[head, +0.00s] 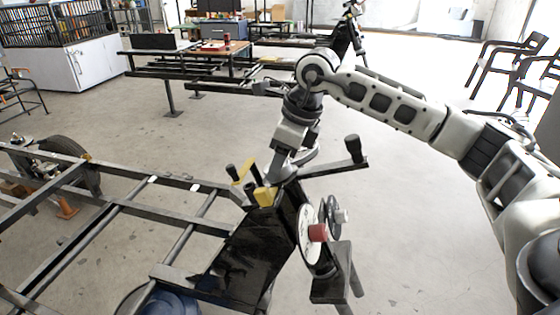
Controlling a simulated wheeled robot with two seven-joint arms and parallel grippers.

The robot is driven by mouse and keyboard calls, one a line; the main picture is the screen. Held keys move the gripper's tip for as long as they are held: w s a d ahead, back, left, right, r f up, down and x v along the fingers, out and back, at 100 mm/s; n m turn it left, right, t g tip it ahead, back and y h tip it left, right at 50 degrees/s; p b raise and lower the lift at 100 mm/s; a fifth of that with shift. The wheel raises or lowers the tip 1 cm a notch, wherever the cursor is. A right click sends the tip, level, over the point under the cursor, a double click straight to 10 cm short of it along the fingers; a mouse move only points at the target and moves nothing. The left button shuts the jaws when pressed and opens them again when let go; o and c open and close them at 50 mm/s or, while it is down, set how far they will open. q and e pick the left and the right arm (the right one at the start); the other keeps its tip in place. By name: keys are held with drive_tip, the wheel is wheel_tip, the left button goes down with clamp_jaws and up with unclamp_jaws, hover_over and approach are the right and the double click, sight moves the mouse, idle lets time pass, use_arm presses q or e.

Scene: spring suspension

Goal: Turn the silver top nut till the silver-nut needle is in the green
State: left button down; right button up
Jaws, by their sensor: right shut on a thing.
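My right gripper (277,180) points down at the top of a black stand (255,255) and is shut on a part there. Its jaws and the stand's fittings overlap, so I cannot tell which part it holds. A black bar (335,168) with an upright handle (353,149) runs right from beside the gripper. A white round dial (306,222) faces right on the stand, with a red knob (318,233) in front. A silver knob (343,216) sits beside a dark disc (332,206). No needle or green zone can be made out. My left gripper is out of view.
Yellow pieces (264,197) and another black handle (232,172) stand close to the gripper. A black frame (90,235) extends left from the stand. A blue round object (165,303) lies below. The floor right of the stand is clear.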

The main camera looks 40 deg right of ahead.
use_arm(q)
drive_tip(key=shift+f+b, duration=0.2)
drive_tip(key=shift+b, duration=0.2)
use_arm(e)
drive_tip(key=shift+s+a+m+t+h, duration=0.15)
drive_tip(key=shift+m+t+h, duration=0.25)
drive_tip(key=shift+m+h, duration=0.45)
drive_tip(key=shift+m, duration=0.35)
drive_tip(key=o, duration=1)
use_arm(q)
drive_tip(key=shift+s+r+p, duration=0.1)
drive_tip(key=shift+p, duration=0.55)
use_arm(e)
drive_tip(key=v, duration=1.6)
drive_tip(key=shift+f, duration=0.1)
